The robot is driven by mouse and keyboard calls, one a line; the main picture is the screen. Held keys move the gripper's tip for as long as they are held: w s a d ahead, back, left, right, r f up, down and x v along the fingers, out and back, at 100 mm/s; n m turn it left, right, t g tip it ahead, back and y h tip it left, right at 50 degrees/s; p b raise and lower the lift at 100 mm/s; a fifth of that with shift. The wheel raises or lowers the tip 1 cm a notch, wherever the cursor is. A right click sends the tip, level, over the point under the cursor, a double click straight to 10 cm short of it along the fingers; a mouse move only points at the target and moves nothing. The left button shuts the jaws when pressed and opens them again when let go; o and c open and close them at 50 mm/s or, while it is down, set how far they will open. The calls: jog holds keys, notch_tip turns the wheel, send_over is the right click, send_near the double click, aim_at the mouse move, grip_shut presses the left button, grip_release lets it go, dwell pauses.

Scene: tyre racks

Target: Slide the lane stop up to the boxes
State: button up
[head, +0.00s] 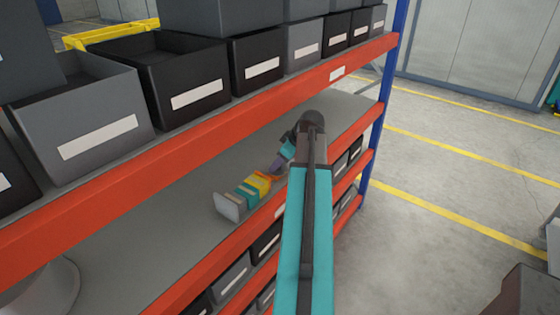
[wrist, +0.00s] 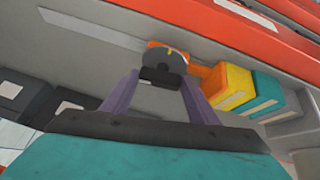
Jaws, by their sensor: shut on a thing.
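My gripper (wrist: 160,77) is shut on the lane stop (wrist: 172,60), a grey rounded piece with a yellow mark and a dark block, between my purple fingers. Orange shows behind the stop and to its right; I cannot tell whether it is part of the stop or a box. A yellow box (wrist: 230,88) and a teal box (wrist: 265,92) stand to the right in the wrist view. In the head view my gripper (head: 277,166) is at the far end of the box row (head: 246,192); the stop is mostly hidden. I cannot tell whether stop and boxes touch.
The row lies on the grey middle shelf (head: 160,220), with a pale plate (head: 227,206) at its near end. Orange shelf beams (head: 200,116) run above and below. Bins (head: 195,80) fill the upper shelf. A blue post (head: 378,130) stands to the right.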

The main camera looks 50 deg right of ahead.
jog(key=o, duration=1.1)
jog(key=shift+a, duration=0.1)
jog(key=shift+s+r, duration=0.1)
jog(key=shift+r, duration=0.05)
jog(key=shift+p+v, duration=1.6)
jog(key=shift+v, duration=2.25)
